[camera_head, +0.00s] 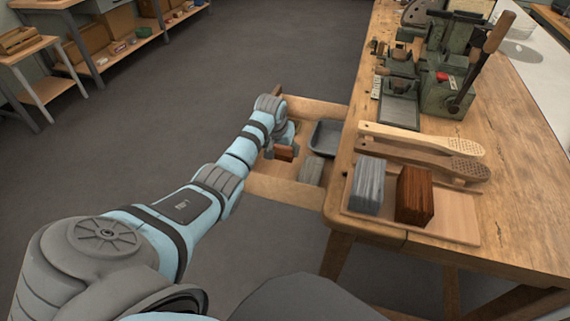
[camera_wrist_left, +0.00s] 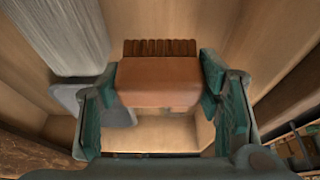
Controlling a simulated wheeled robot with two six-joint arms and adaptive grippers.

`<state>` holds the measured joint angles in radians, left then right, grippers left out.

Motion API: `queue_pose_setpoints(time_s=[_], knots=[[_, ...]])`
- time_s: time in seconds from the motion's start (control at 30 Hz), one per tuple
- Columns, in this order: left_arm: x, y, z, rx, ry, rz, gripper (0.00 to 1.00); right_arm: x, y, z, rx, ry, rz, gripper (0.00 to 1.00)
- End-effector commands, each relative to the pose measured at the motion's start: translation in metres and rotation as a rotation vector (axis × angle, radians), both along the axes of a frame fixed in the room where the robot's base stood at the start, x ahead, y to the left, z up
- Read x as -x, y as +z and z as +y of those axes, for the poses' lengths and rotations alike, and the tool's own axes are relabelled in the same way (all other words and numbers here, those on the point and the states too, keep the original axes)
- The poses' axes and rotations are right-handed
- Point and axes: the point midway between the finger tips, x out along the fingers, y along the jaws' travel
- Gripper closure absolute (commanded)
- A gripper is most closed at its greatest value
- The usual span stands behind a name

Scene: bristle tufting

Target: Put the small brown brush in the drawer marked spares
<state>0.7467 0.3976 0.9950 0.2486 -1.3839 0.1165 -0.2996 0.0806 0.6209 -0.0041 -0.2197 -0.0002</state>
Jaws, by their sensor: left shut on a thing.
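My left gripper (camera_head: 281,151) is shut on the small brown brush (camera_head: 284,154), over the open wooden drawer (camera_head: 282,187) that sticks out from the bench's left side. In the left wrist view the brush (camera_wrist_left: 158,82) sits between the two green finger pads, with a smooth reddish-brown block and dark bristles at the top edge. The drawer's pale floor (camera_wrist_left: 165,132) shows below it; I cannot tell whether the brush touches it. No label is readable on the drawer. My right gripper is not in view.
A grey bristle bundle (camera_head: 312,171) and a dark grey tray (camera_head: 326,138) are in the drawer's bench side. On the bench (camera_head: 520,190) are grey and brown bristle blocks on a board, two wooden brush handles (camera_head: 422,138) and a green lever machine (camera_head: 445,95).

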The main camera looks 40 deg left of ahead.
Motion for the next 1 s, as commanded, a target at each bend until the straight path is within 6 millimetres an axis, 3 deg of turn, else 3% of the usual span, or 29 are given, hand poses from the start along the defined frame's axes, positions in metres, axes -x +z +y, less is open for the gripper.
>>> queue_pose_setpoints(time_s=[0.3, 0.63, 0.67, 0.77, 1.0], knots=[[0.000, -0.052, 0.000, 0.000, 0.001, -0.001, 0.73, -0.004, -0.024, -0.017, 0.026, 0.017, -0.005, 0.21], [0.000, -0.053, 0.001, 0.000, 0.001, -0.002, 0.73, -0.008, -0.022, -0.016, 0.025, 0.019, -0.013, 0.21], [0.000, -0.053, 0.001, 0.000, 0.001, -0.002, 0.38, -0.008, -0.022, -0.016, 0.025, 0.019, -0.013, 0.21], [0.000, -0.052, 0.000, 0.000, 0.001, -0.002, 0.22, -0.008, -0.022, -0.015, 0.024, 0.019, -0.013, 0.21], [0.000, -0.052, 0.000, 0.000, 0.001, -0.002, 0.21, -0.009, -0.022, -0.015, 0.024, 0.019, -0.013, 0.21]])
